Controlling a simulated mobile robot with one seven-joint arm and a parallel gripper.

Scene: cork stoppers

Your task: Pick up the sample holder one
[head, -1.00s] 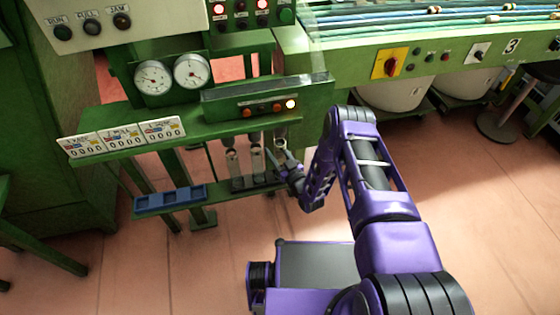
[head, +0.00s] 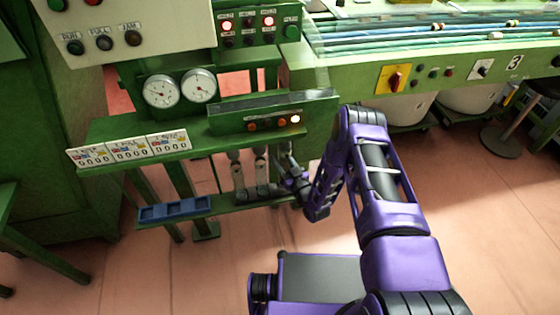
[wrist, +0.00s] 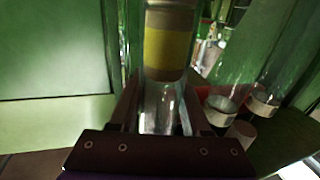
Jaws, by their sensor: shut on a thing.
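A clear tube-shaped sample holder with a yellow band (wrist: 168,52) stands between the two fingers of my gripper (wrist: 160,105) in the wrist view. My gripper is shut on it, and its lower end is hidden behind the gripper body. In the head view my gripper (head: 288,172) is at the right end of a row of upright holders, under the green console. Two other holders, one on the left (head: 236,170) and one in the middle (head: 260,168), stand beside it on a low green shelf. I cannot read any number on the holders.
A blue tray with compartments (head: 174,208) lies on the low shelf to the left. The green console (head: 270,116) with lit buttons overhangs the holders. More clear tubes with pale collars (wrist: 221,108) stand close on the right in the wrist view.

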